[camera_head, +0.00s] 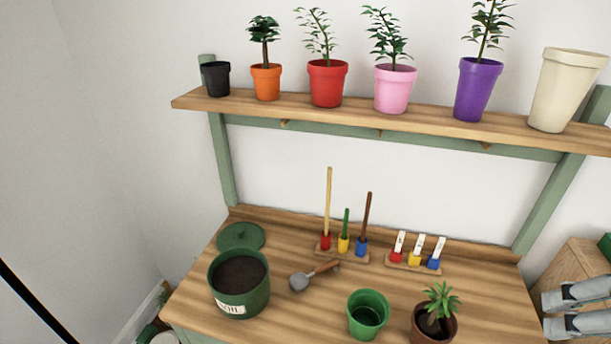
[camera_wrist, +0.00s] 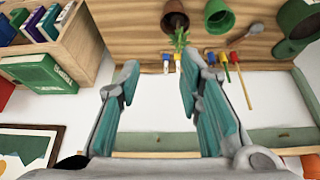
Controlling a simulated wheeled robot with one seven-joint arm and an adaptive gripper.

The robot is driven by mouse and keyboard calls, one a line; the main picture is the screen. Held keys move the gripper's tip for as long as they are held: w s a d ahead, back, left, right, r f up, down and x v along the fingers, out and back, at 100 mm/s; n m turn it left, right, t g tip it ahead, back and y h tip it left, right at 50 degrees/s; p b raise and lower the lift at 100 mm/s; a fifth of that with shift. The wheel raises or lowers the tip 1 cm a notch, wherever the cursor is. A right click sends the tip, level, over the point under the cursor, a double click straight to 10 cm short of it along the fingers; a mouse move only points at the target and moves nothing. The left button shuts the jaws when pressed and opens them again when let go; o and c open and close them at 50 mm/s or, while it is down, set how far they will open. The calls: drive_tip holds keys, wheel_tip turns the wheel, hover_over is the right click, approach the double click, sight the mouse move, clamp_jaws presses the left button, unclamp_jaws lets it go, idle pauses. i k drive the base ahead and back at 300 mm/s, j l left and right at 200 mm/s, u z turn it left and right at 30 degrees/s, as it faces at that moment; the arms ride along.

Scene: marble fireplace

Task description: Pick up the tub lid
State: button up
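The tub lid (camera_head: 241,237) is a round, dark green disc on the bench, just behind the green tub (camera_head: 240,300). The tub is full of dark soil and partly covers the lid's near edge. My gripper (camera_head: 547,314) is at the far right of the head view, well apart from the lid. In the wrist view my gripper (camera_wrist: 160,75) has its two teal-padded fingers spread, with nothing between them.
Racks of upright tools (camera_head: 343,255) and labels (camera_head: 414,262) stand behind. A shelf (camera_head: 400,118) of pots runs above.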

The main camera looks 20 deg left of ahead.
sight(239, 234)
drive_tip(key=u, duration=1.3)
drive_tip(key=i+j+z, duration=0.5)
drive_tip(key=j+z, duration=0.3)
drive_tip(key=j, duration=0.15)
